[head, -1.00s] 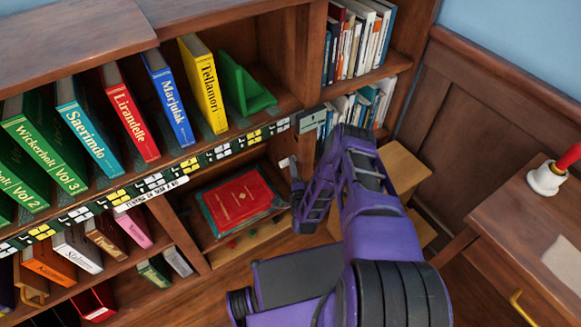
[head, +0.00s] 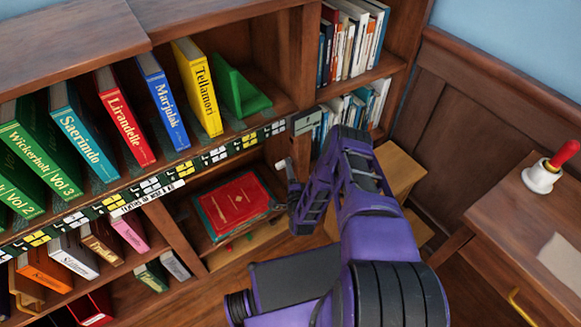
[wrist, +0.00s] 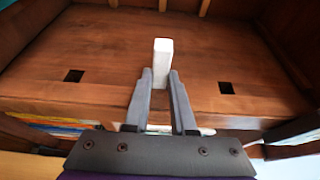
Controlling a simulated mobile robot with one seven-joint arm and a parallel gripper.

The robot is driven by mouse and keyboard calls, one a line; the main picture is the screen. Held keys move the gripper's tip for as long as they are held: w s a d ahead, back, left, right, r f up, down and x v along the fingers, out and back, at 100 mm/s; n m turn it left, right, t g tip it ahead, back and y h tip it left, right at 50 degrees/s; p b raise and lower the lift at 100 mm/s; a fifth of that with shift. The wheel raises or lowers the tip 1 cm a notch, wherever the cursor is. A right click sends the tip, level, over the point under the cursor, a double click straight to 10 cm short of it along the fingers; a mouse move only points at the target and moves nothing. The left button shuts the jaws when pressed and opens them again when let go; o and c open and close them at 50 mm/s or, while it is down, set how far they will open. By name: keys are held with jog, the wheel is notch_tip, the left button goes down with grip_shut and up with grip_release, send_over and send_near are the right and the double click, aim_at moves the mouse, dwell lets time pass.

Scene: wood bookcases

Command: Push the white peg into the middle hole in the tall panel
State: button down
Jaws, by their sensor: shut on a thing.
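The white peg (wrist: 163,60) stands between the two fingers of my gripper (wrist: 161,85) in the wrist view, with its far end past the fingertips. My gripper is shut on it. In the head view my gripper (head: 293,186) is beside the lower bookcase opening, with the peg's pale end (head: 281,163) showing to its upper left. A brown wood panel (wrist: 120,52) fills the wrist view beyond the peg. It has a dark square hole (wrist: 73,76) on the left and another (wrist: 226,87) right of the peg. Whether the peg touches the panel, or hides another hole, I cannot tell.
A red book (head: 237,201) on a green one lies in the lower compartment by my gripper. Several upright books and a green wedge (head: 240,92) stand on the shelf above. A wooden stool (head: 398,170) is behind my arm. A desk with a bell (head: 541,179) is at right.

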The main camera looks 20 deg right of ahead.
jog(key=shift+s+a, duration=0.2)
jog(key=shift+a, duration=0.4)
jog(key=shift+s+a, duration=0.2)
jog(key=shift+a, duration=0.4)
jog(key=shift+w+d, duration=0.3)
jog(key=shift+d, duration=0.55)
jog(key=shift+w+d, duration=0.25)
jog(key=shift+d, duration=0.6)
dwell(0.7)
jog(key=c, duration=0.7)
grip_release()
jog(key=shift+w+d, duration=0.1)
jog(key=shift+r, duration=0.1)
